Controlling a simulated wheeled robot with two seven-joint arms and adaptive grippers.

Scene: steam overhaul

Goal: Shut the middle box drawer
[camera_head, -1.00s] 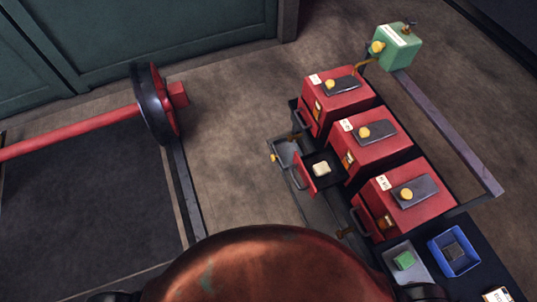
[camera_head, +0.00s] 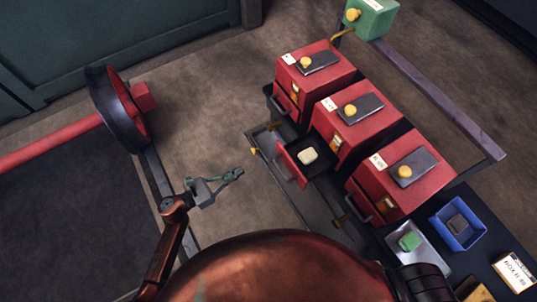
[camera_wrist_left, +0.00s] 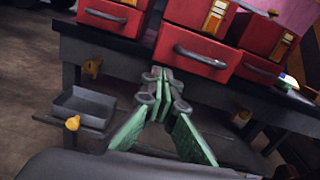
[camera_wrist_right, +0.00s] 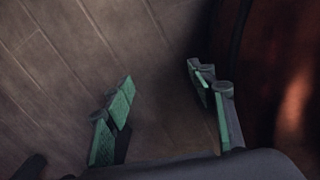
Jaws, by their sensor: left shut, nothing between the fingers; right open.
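Three red boxes stand in a row on a dark bench. The middle box (camera_head: 338,137) has its drawer (camera_head: 292,168) pulled out, with a cream block (camera_head: 308,155) inside. My left gripper (camera_head: 238,174) is shut and empty, to the left of the drawer front and apart from it in the head view. In the left wrist view the shut fingers (camera_wrist_left: 162,78) point toward the red drawer front (camera_wrist_left: 190,52), which has a dark bar handle. My right gripper (camera_wrist_right: 160,76) is open and empty over bare floor in its wrist view; the head view does not show it.
The far box (camera_head: 316,72) and near box (camera_head: 400,178) flank the middle one. A blue bin (camera_head: 457,222) stands right of the near box. Open floor (camera_head: 215,120) lies left of the bench.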

